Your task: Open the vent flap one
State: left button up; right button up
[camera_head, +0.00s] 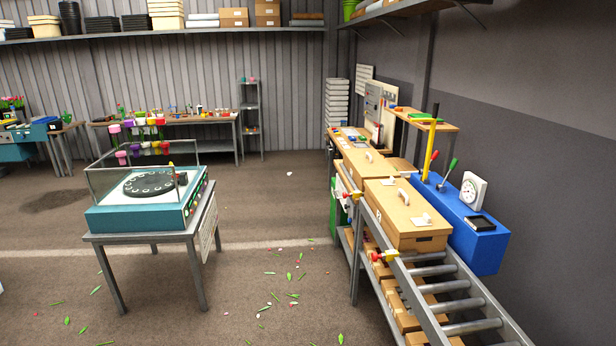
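No part can be made out for certain as vent flap one. The nearer tan box (405,228) on the roller conveyor has a raised white handle (403,197) and a small white piece (421,219) on its lid; I cannot tell whether either is a flap. A second tan box (368,168) behind it also has a pale handle on its closed lid. Neither of my grippers is in view.
A blue box (479,245) with a dial gauge (473,189) and upright yellow tool (430,150) stands right of the conveyor (460,308). A teal machine (125,219) with a clear cover is on a table at left. The floor between is open, with scattered leaves.

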aim_at(391, 182)
jog(key=i, duration=2.15)
jog(key=i+j, duration=0.1)
jog(key=i, duration=4.2)
jog(key=z, duration=0.4)
jog(key=i+z, duration=0.15)
jog(key=z, duration=0.65)
jog(key=i+j+z, duration=0.1)
jog(key=z, duration=0.35)
jog(key=i+j+z, duration=0.1)
jog(key=z, duration=0.3)
